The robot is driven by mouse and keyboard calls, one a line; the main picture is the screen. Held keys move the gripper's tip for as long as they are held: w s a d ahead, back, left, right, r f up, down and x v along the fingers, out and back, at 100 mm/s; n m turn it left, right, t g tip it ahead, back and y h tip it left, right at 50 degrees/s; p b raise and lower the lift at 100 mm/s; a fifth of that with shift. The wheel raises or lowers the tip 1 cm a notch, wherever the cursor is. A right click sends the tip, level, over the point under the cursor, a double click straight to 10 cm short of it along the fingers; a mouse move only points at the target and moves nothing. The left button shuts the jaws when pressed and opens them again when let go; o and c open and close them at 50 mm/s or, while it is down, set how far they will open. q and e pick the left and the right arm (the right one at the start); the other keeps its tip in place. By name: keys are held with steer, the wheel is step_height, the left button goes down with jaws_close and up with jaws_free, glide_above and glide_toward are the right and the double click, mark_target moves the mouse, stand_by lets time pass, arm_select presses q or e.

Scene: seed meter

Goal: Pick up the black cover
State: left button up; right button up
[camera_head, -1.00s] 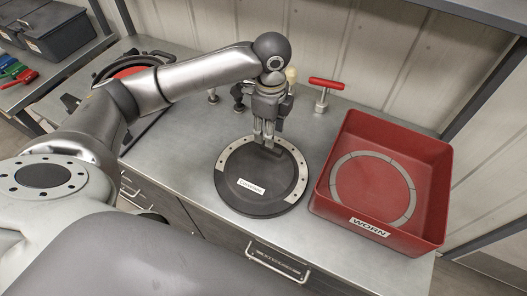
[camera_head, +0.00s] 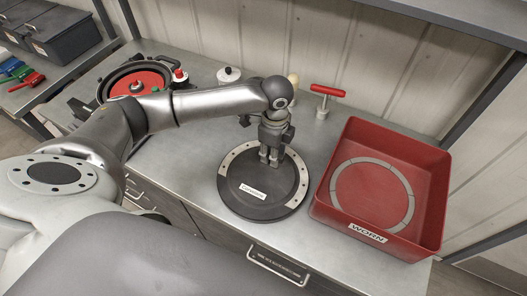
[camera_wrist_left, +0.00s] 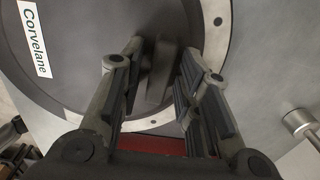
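The black cover (camera_head: 252,198) is a round dark disc with a light bolted ring part around its edge and a white label reading "Corvelane". It lies on the metal bench; its dark face also fills the upper part of the left wrist view (camera_wrist_left: 85,60). My left gripper (camera_head: 269,160) points down over the cover's far edge. In the left wrist view its fingers (camera_wrist_left: 160,75) are apart, with a raised dark tab of the cover between them. I cannot tell whether they touch it. My right gripper is not in view.
A red bin (camera_head: 325,205) labelled "WORN" stands right of the cover. A red T-handled tool (camera_head: 326,91) stands behind. Bare bench lies left of the cover.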

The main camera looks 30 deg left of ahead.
arm_select(q)
jaws_close()
steer(key=shift+r, duration=0.2)
